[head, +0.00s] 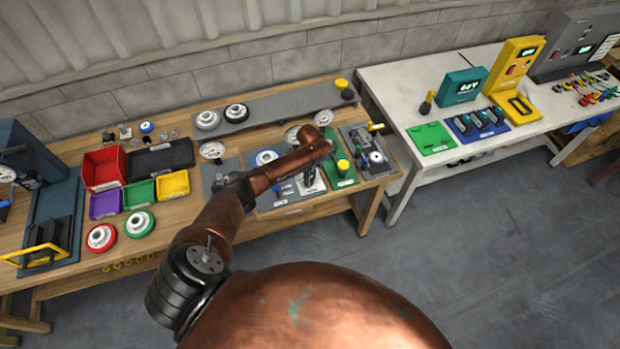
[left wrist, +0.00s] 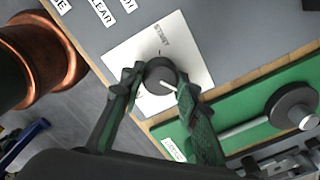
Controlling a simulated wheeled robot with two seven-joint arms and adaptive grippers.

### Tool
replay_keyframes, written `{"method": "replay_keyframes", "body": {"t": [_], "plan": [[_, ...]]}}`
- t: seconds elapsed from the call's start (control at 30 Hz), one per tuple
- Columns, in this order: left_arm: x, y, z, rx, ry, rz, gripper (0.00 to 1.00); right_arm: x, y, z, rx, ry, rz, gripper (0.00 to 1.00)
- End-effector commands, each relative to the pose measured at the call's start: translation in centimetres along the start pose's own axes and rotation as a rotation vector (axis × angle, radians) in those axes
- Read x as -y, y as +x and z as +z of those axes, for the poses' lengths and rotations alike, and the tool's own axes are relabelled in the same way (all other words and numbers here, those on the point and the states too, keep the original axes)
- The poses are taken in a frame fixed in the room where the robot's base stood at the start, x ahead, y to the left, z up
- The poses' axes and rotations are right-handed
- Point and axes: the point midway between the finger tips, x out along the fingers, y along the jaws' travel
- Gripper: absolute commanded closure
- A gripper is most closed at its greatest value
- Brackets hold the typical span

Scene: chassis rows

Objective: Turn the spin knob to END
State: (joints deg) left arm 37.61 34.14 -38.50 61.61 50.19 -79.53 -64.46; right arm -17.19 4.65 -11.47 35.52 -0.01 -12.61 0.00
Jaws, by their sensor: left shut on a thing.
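The spin knob (left wrist: 160,72) is a dark round knob on a white plate (left wrist: 200,68) in the left wrist view. START is printed on the plate above the knob. A short white mark shows at the knob's lower right edge; END cannot be read. My left gripper (left wrist: 158,82) has one finger on each side of the knob and is shut on it. In the head view the left gripper (head: 309,174) is over the white plate (head: 312,187), mostly under my copper-coloured arm, and the knob cannot be made out there. My right gripper is not in view.
A green panel (left wrist: 235,115) with a lever and round dark knob (left wrist: 292,107) lies right of the plate. Grey panel labels, including CLEAR, are at the plate's upper left. In the head view, coloured bins (head: 103,168) and dials stand left; a white table (head: 400,95) stands right.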

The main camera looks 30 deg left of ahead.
Motion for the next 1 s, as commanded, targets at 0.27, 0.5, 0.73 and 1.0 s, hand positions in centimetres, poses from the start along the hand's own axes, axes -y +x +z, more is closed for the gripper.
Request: {"method": "replay_keyframes", "body": {"t": [0.27, 0.5, 0.73, 1.0], "plan": [[0.01, -0.03, 0.09, 0.002, 0.063, 0.000, 0.95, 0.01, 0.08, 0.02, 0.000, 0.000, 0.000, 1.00], [0.01, -0.04, 0.08, 0.002, 0.072, -0.001, 0.95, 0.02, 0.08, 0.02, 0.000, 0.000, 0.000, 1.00], [0.02, -0.05, 0.08, 0.002, 0.071, -0.001, 0.69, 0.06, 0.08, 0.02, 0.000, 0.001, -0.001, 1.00], [0.01, -0.03, 0.04, 0.001, 0.070, -0.001, 0.53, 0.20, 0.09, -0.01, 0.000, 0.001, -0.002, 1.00]]}}
